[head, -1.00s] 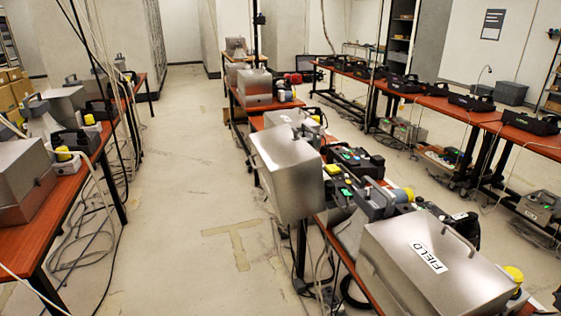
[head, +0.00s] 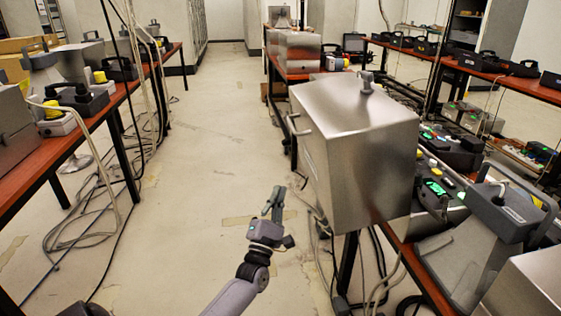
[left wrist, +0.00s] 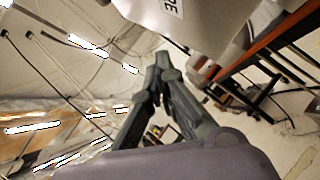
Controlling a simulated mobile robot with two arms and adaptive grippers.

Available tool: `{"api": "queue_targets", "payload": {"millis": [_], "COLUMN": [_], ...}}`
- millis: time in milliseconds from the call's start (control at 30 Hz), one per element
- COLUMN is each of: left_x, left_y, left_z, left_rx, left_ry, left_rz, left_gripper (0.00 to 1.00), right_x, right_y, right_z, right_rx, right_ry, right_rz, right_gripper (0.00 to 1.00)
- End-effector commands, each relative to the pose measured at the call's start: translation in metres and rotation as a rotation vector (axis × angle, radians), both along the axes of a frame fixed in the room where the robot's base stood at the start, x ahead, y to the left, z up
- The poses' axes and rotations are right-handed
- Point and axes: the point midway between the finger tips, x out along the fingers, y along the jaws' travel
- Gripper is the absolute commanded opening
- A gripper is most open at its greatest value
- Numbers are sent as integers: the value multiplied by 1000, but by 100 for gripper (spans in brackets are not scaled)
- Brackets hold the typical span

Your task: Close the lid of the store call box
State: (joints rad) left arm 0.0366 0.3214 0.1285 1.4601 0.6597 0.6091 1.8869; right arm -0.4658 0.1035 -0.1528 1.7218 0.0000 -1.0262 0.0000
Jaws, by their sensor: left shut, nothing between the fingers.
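The large brushed-steel lid (head: 350,155) of a call box stands in the middle right of the head view. It juts past the left edge of the table, beside exposed phone gear with green lights (head: 437,187). Its lower edge shows at the top of the left wrist view (left wrist: 215,15), with a white label that is partly cut off. My left gripper (head: 274,198) is shut and empty. It is left of and below the lid, apart from it, over the floor. Its closed fingers (left wrist: 163,62) fill the middle of the left wrist view. My right gripper is not seen.
A grey handset stand (head: 505,215) and another steel box (head: 530,285) are on the same red table at right. Cables hang below the lid. The left table (head: 95,130) carries more phones and boxes. The floor aisle (head: 215,130) between is clear.

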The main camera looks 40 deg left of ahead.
Motion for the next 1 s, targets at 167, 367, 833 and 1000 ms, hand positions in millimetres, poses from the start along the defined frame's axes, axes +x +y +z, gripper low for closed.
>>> {"api": "queue_targets", "payload": {"millis": [167, 367, 833, 1000], "left_x": [-14, -5, 56, 61], "left_y": [15, 23, 48, 43], "left_z": [38, 60, 124, 140], "left_rx": [-129, -149, -150, -149], "left_ry": [-220, -256, -251, -249], "left_rz": [-61, -74, -74, -74], "left_gripper": [0, 0, 0, 0], "right_x": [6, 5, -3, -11], "right_y": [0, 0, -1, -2], "right_z": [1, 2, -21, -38], "right_rx": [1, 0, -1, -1], "right_ry": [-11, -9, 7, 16], "right_rz": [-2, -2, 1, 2], "right_gripper": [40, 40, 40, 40]}}
